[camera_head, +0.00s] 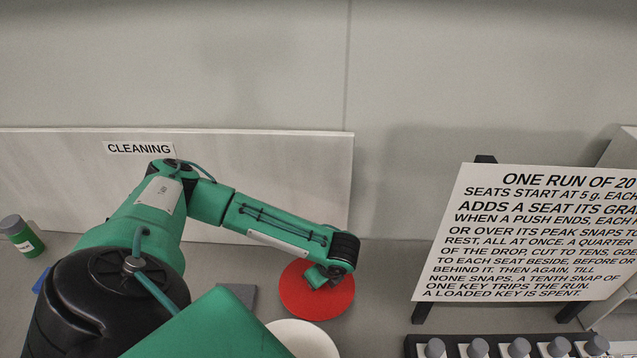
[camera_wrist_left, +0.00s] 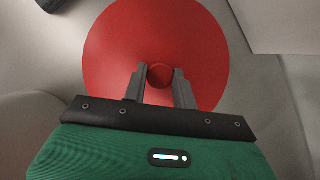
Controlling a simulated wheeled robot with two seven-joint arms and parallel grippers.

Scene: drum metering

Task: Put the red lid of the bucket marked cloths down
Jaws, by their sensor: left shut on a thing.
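The red lid (camera_head: 317,298) is a round disc beside and partly past a white round thing (camera_head: 302,338), perhaps the bucket, at the bottom of the head view. No cloths marking is visible. My left gripper (camera_head: 322,277) is over the lid. In the left wrist view the lid (camera_wrist_left: 115,45) fills the middle, and the fingers of my left gripper (camera_wrist_left: 160,80) are shut on its small red knob (camera_wrist_left: 160,74). Whether the lid touches the surface below, I cannot tell. My right gripper is not in view.
A grey flat block (camera_head: 240,294) lies left of the lid. A green container with a grey cap (camera_head: 22,236) stands at the far left. A board marked CLEANING (camera_head: 290,160) stands behind. A text sign (camera_head: 530,235) and a row of grey-capped keys (camera_head: 520,346) are at right.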

